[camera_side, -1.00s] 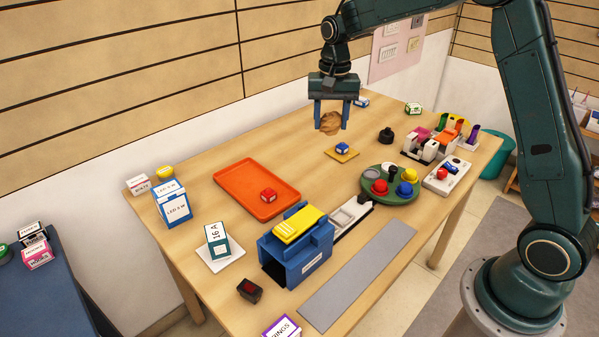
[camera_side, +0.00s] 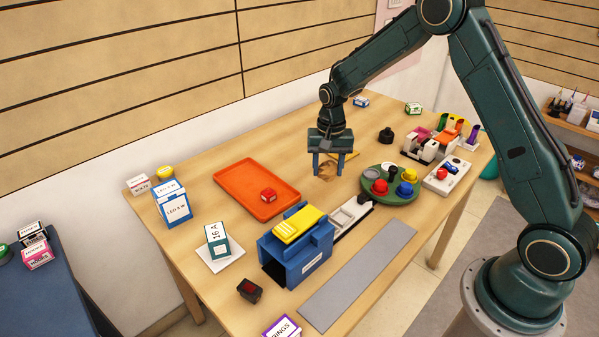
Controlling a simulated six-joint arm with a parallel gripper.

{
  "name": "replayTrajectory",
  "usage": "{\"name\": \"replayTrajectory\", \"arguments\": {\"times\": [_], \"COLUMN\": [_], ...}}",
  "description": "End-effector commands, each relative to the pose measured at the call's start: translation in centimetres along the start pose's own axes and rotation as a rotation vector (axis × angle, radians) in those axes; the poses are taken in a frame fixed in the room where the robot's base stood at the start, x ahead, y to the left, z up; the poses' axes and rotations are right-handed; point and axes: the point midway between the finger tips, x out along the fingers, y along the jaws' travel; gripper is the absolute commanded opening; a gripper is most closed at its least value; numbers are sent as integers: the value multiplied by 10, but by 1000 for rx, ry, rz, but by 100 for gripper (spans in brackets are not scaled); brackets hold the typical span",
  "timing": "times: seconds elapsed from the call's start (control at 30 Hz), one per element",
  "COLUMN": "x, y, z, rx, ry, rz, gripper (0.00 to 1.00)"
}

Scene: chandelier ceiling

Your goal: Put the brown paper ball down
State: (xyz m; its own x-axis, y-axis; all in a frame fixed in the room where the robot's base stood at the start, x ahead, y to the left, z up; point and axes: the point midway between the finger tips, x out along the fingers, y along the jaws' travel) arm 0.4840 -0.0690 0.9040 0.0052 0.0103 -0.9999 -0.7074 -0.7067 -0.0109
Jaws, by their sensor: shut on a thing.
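The brown paper ball (camera_side: 327,171) is between the two fingers of my gripper (camera_side: 328,170), which is shut on it. The ball is partly hidden by the fingers. My gripper points down over the middle of the wooden table, to the right of the orange tray (camera_side: 226,180) and to the left of the round green tray (camera_side: 372,193). I cannot tell whether the ball touches the table.
A yellow-brown square (camera_side: 351,155) shows partly behind my gripper. In front stand a blue box with a yellow top (camera_side: 298,245) and a grey strip (camera_side: 357,275). A black round knob (camera_side: 386,135) stands behind at right. Bare table (camera_side: 270,145) lies behind the orange tray.

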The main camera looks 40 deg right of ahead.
Motion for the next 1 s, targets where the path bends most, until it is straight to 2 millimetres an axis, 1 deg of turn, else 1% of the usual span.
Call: {"name": "replayTrajectory", "arguments": {"times": [0.03, 0.1, 0.47, 0.8, 1.0], "x": [7, 13, 22, 57, 60], "y": [0, 0, 0, 1, 0], "z": [0, 0, 0, 0, 0], "rx": [0, 0, 0, 0, 0], "ry": [-2, -1, -1, -1, 1], "rz": [1, 1, 1, 1, -1], "gripper": [26, 26, 26, 26, 26]}}
